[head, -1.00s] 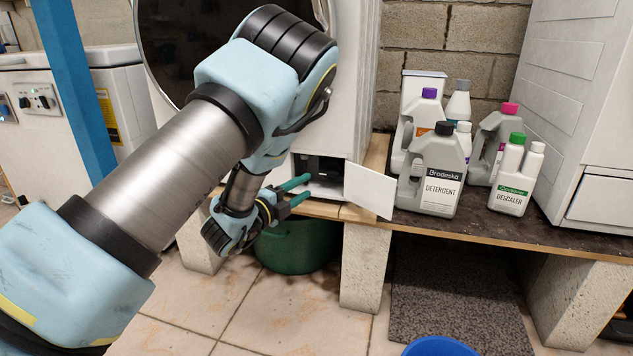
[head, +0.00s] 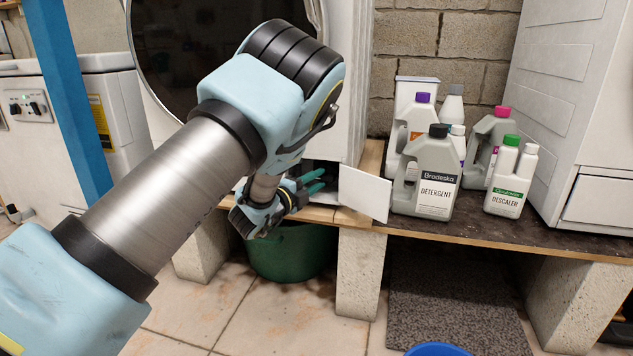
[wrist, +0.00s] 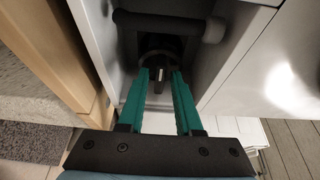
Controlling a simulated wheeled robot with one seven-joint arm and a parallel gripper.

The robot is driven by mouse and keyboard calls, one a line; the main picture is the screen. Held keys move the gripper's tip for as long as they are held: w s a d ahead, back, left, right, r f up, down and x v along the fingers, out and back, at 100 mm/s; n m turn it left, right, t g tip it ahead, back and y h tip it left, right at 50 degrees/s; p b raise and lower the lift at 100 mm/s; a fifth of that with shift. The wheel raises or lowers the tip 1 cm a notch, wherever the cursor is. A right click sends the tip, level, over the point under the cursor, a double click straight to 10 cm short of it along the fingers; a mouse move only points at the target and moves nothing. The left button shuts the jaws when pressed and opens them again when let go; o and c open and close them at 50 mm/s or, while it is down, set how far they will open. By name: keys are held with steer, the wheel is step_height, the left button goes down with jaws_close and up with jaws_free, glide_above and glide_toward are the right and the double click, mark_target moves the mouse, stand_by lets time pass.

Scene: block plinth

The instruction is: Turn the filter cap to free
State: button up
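The filter cap (wrist: 159,70) is a dark round part with a pale upright grip, deep in a dark recess low on the white machine. It shows in the wrist view; in the head view my arm and the shadow hide it. My gripper (wrist: 160,76) has two green fingers, spread apart and pointing into the recess. The grip appears in the gap between the fingertips; I cannot tell whether it is beyond them. Neither finger visibly touches it. In the head view my gripper (head: 319,181) reaches the opening from the left. The white hatch flap (head: 365,193) hangs open beside it.
A dark bar with a grey round end (wrist: 214,31) crosses the recess beyond the fingers. Several bottles, including the detergent (head: 425,178), stand on the plinth to the right. A green tub (head: 290,252) sits on the floor below the opening.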

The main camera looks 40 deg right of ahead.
jaws_close()
